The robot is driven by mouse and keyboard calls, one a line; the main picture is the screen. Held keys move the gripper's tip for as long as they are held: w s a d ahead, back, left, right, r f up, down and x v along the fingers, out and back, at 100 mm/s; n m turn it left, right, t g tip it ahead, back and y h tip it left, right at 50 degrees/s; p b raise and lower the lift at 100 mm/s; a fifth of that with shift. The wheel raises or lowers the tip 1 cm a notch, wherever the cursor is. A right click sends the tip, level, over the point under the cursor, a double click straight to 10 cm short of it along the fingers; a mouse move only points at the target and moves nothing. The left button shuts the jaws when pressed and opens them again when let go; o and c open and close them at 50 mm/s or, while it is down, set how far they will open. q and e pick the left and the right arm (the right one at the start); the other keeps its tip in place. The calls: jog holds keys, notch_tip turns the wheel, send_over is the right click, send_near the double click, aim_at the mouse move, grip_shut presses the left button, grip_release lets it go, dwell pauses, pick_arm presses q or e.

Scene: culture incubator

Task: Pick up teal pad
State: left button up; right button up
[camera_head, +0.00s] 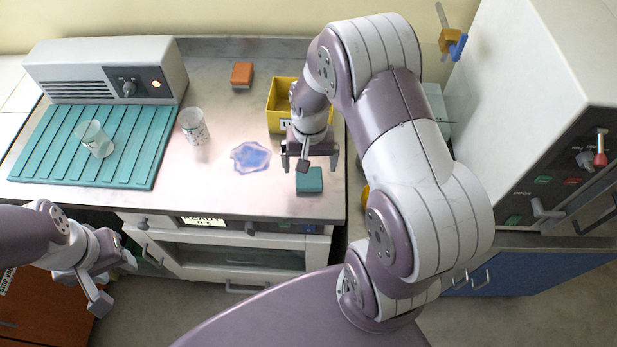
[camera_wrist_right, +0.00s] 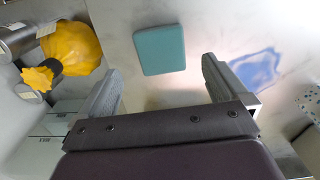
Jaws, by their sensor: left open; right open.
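The teal pad (camera_head: 309,181) lies flat near the front right edge of the counter. It also shows in the right wrist view (camera_wrist_right: 160,50), beyond my open fingers and roughly between their lines. My right gripper (camera_head: 308,166) is open and empty over the counter, just behind and above the pad in the head view. Its fingers also show in the right wrist view (camera_wrist_right: 160,90), apart from the pad. My left gripper (camera_head: 112,280) is open and empty, low at the left, in front of the counter.
A yellow bin (camera_head: 283,107) stands close behind my right gripper. A blue spill (camera_head: 251,157) lies left of the pad. A cup (camera_head: 193,127), a ribbed teal mat (camera_head: 60,150) with another cup (camera_head: 94,139), and an orange pad (camera_head: 242,75) are further off. A white cabinet (camera_head: 530,90) stands right.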

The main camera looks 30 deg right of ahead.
aim_at(309, 177)
notch_tip(309, 177, down, 5)
jog(key=shift+a+r, duration=0.1)
jog(key=c, duration=1.1)
jog(key=shift+r, duration=0.1)
notch_tip(309, 177, up, 4)
jog(key=shift+s+r, duration=0.1)
jog(key=shift+s, duration=0.05)
jog(key=s+a+r, duration=0.1)
jog(key=s+r, duration=0.1)
jog(key=s, duration=0.1)
jog(key=s+a+r, duration=0.1)
jog(key=s+r, duration=0.1)
jog(key=s, duration=0.2)
jog(key=s+a+r, duration=0.1)
jog(key=s+r, duration=0.1)
jog(key=s, duration=0.2)
jog(key=shift+a+r+p, duration=0.3)
jog(key=shift+r, duration=0.05)
